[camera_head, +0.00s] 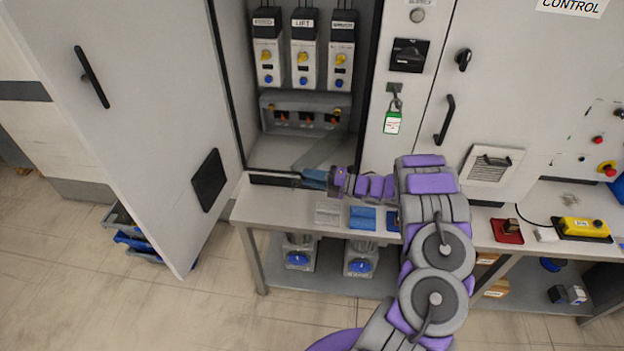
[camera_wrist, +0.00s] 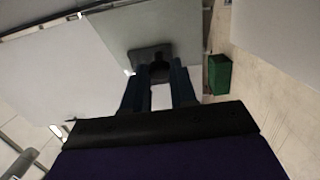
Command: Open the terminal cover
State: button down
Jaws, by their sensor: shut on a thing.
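The electrical cabinet (camera_head: 230,90) stands open, with several-coloured terminals (camera_head: 307,118) exposed below three drive units. My gripper (camera_head: 305,178) is low at the front edge of the cabinet opening, below the terminals. In the wrist view my gripper (camera_wrist: 160,75) is shut on a dark tab (camera_wrist: 148,54). The tab sits on a flat grey panel (camera_wrist: 175,25), which appears to be the terminal cover. In the head view a grey-green sheet (camera_head: 325,153) slants up from my fingers inside the cabinet. I cannot tell exactly where its upper edge attaches.
The large cabinet door (camera_head: 140,120) is swung open to the left. A grey bench (camera_head: 285,208) stands below the cabinet, with a clear tray (camera_head: 328,213) and a blue bin (camera_head: 362,218) on it. A green padlock tag (camera_head: 392,123) hangs on the post to the right.

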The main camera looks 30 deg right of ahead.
jog(key=shift+f, duration=0.2)
jog(key=c, duration=1.3)
grip_release()
jog(key=o, duration=0.3)
jog(key=shift+w, duration=0.15)
jog(key=shift+o, duration=0.5)
